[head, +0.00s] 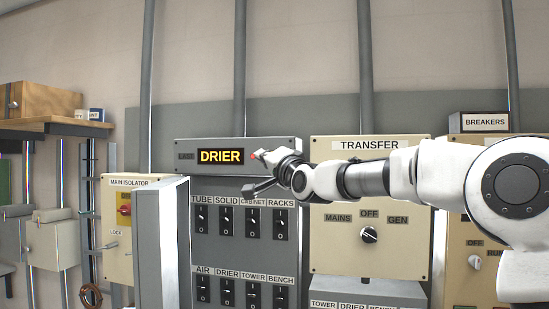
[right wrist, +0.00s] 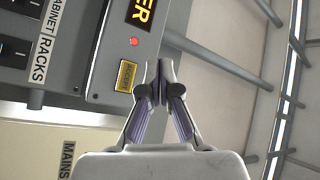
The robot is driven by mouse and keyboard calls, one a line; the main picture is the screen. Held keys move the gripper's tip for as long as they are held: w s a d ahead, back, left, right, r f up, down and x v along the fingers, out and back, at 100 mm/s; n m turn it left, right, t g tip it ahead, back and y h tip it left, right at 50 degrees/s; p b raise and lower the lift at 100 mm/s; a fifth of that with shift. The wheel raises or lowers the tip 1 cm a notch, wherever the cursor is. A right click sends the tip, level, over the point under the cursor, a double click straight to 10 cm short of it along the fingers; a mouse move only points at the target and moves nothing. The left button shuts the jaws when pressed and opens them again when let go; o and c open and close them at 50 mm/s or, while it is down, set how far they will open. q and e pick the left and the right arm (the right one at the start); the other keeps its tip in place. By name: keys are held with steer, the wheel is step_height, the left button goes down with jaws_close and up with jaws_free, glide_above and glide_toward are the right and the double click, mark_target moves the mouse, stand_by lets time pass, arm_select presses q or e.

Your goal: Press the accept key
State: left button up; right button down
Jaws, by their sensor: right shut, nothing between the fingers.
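The accept key (right wrist: 126,76) is a yellow key marked ACCEPT, seen in the right wrist view on the grey panel below a small lit red lamp (right wrist: 134,41). In the head view my right gripper hides the key. The lit display reading DRIER (head: 221,156) is left of the lamp in the head view. My right gripper (head: 264,157) is shut and empty at the right end of that panel. In the right wrist view its closed fingertips (right wrist: 158,74) appear just right of the key. I cannot tell whether they touch the panel. My left gripper is not in view.
Below the display is a grey panel of rocker switches (head: 240,222). The cream TRANSFER box (head: 345,250) with a rotary knob stands to the right, partly behind my right arm. The MAIN ISOLATOR box (head: 117,210) and a shelf (head: 55,126) are at the left.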

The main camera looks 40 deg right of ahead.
steer(key=shift+w, duration=0.15)
steer(key=w+d+p, duration=0.5)
steer(key=d+p, duration=0.1)
steer(key=p, duration=0.2)
steer(key=shift+w+d+p, duration=0.3)
steer(key=shift+d+p, duration=0.05)
stand_by(1.3)
steer(key=shift+w+d+p, duration=0.25)
steer(key=shift+d+p, duration=0.1)
steer(key=shift+p, duration=0.25)
